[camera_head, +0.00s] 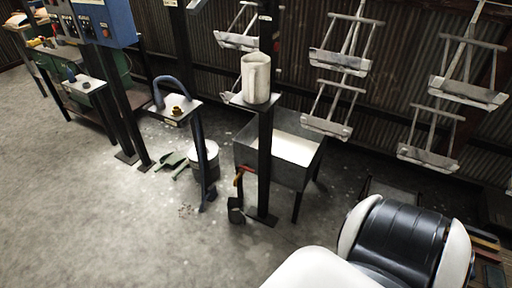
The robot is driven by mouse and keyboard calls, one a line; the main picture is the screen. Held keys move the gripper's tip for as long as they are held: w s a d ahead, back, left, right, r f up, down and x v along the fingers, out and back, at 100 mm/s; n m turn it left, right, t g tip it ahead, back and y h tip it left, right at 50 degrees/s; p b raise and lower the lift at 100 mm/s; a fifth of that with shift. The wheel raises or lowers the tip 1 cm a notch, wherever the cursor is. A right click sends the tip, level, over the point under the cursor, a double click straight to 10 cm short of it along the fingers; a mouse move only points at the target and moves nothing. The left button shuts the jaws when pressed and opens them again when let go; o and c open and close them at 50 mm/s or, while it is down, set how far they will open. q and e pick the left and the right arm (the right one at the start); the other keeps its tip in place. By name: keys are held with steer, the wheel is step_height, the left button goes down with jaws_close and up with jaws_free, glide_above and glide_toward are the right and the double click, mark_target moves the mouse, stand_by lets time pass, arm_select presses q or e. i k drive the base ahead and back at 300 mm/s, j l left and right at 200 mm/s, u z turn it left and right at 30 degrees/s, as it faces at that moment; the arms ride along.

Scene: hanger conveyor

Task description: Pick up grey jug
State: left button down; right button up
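A light grey jug (256,78) stands upright on a small flat shelf (237,101) fixed to a dark post, right of the picture's middle top. No gripper of mine touches it. A white and black part of my own arm fills the lower right. Neither of my grippers shows in this view, so whether they are open or shut is hidden.
Wire hangers with flat trays (340,62) hang behind and right of the jug. A grey metal bin on legs (268,168) stands below it. A second post table (174,109) is to the left. A bucket (204,162) sits on the floor. Open floor lies lower left.

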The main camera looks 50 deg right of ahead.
mark_target(235, 205)
steer(key=z, duration=1.6)
steer(key=i+j+z, duration=0.25)
steer(key=j+z, duration=0.3)
steer(key=i+j+z, duration=0.1)
steer(key=j+z, duration=0.15)
steer(key=j, duration=0.25)
